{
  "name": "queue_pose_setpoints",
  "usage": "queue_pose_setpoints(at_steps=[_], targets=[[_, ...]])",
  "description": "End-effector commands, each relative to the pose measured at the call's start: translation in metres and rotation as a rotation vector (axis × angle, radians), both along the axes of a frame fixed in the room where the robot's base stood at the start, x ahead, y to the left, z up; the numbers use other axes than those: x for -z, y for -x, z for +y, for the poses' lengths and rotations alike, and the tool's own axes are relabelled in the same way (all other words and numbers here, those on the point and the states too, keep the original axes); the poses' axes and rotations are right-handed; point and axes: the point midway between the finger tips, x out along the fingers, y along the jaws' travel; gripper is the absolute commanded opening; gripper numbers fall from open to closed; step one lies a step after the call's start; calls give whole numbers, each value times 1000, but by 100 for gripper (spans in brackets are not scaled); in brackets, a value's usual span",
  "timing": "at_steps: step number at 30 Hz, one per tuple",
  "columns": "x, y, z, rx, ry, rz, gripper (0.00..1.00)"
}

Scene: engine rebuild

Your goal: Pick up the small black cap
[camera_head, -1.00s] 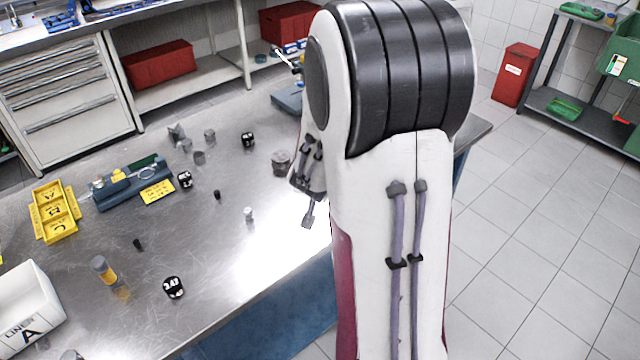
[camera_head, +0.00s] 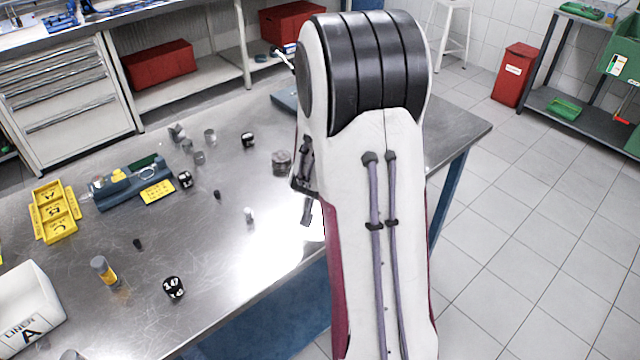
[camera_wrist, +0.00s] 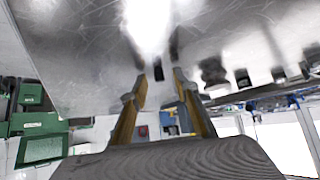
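Two small black pieces lie on the steel bench in the head view: one near the middle (camera_head: 217,194) and one farther left (camera_head: 137,243). I cannot tell which is the small black cap. My gripper is mostly hidden behind my arm in the head view; one part (camera_head: 307,210) shows above the bench, right of both pieces. In the wrist view my gripper (camera_wrist: 160,77) has its two fingers apart, with nothing held. A small dark shape (camera_wrist: 158,69) shows beyond the fingertips, too blurred to name.
A small white-topped piece (camera_head: 249,215) and a grey round part (camera_head: 282,162) lie near my gripper. Black labelled cylinders (camera_head: 174,288), a yellow lettered tray (camera_head: 56,212), a blue fixture (camera_head: 130,184) and a white liner box (camera_head: 28,310) occupy the left. Bare steel lies between.

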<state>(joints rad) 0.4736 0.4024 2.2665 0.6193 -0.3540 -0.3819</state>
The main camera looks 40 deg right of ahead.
Motion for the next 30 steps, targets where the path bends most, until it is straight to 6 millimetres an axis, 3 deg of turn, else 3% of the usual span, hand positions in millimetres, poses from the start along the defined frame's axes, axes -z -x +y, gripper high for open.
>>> queue_pose_setpoints(at_steps=[16, 20, 30], targets=[[1, -1, 0, 0, 0, 0, 30], [1, -1, 0, 0, 0, 0, 2], [1, -1, 0, 0, 0, 0, 2]])
